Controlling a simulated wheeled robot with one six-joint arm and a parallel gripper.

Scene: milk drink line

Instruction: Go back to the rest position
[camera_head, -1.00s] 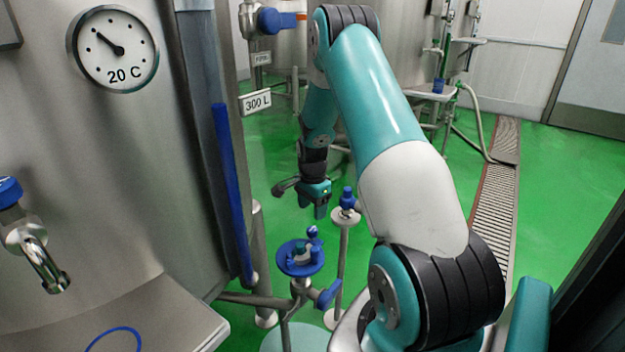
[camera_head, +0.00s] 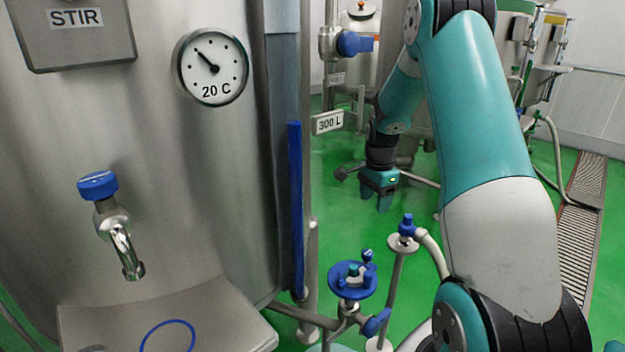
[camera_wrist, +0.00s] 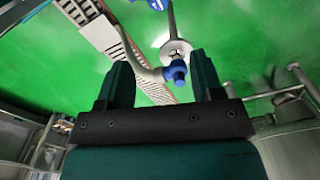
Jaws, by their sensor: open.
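My gripper (camera_head: 380,200) hangs pointing down from my teal and white arm in the head view, above the green floor and behind the blue-topped valve post. In the wrist view its two dark teal fingers (camera_wrist: 162,85) are spread apart with nothing between them. The blue tap of the valve post (camera_wrist: 179,72) shows beyond the gap and looks well below the fingers. The gripper touches nothing that I can see.
A steel tank with a 20 C dial (camera_head: 210,68) and a blue-handled tap (camera_head: 97,186) fills the left. A blue round fitting (camera_head: 352,280) and a blue-topped post (camera_head: 407,226) stand near my arm. A floor drain grate (camera_head: 575,215) runs along the right.

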